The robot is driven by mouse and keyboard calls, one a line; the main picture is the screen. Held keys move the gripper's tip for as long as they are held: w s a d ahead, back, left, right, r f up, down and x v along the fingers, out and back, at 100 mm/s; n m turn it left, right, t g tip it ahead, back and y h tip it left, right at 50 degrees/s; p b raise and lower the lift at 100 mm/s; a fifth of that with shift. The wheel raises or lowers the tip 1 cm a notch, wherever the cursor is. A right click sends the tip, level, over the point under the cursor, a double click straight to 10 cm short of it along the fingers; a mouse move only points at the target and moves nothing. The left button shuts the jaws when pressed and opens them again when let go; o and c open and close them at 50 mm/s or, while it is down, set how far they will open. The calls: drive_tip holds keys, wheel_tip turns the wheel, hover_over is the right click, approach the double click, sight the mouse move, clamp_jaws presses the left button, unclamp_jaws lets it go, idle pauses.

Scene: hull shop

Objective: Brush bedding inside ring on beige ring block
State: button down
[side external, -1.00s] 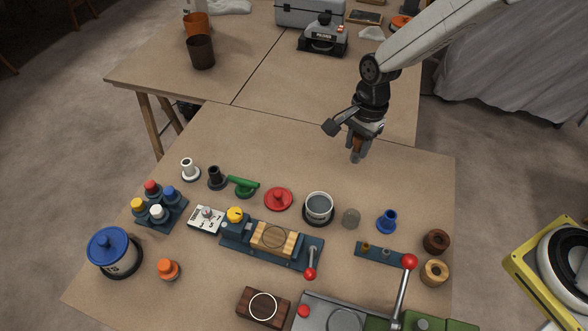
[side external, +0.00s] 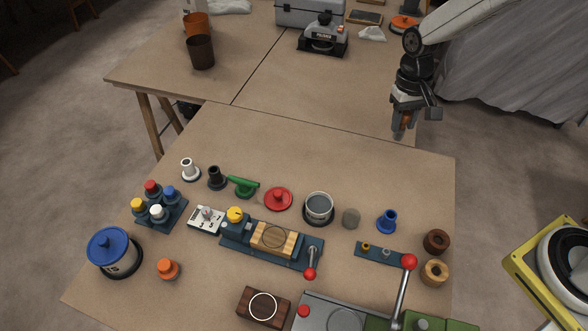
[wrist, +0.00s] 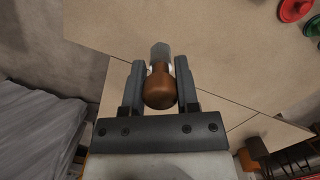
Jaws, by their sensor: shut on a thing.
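My gripper (side external: 403,118) is shut on a brush with a rounded brown wooden handle (wrist: 160,88) and a grey lower end. It hangs over the back right of the near table, well clear of the blocks. The beige ring block (side external: 273,238), with a ring outline and darker stripes on its top, lies in a dark blue clamp fixture (side external: 232,233) with a red-knobbed lever. I cannot tell whether bedding lies inside its ring. An open dark pot with grey contents (side external: 318,207) stands behind the fixture, to its right.
A dark wood block with a white ring (side external: 263,307) lies at the front. A red lidded disc (side external: 278,198), blue stand (side external: 387,221), wooden rings (side external: 436,242) and a lever press (side external: 400,300) surround the fixture. The table's back right is clear.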

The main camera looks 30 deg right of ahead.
drive_tip(key=shift+s+d+r+n, duration=0.15)
drive_tip(key=shift+d+n, duration=0.45)
drive_tip(key=shift+n, duration=0.05)
drive_tip(key=shift+s+d+r+n, duration=0.15)
drive_tip(key=shift+d+n, duration=0.4)
drive_tip(key=shift+n, duration=0.1)
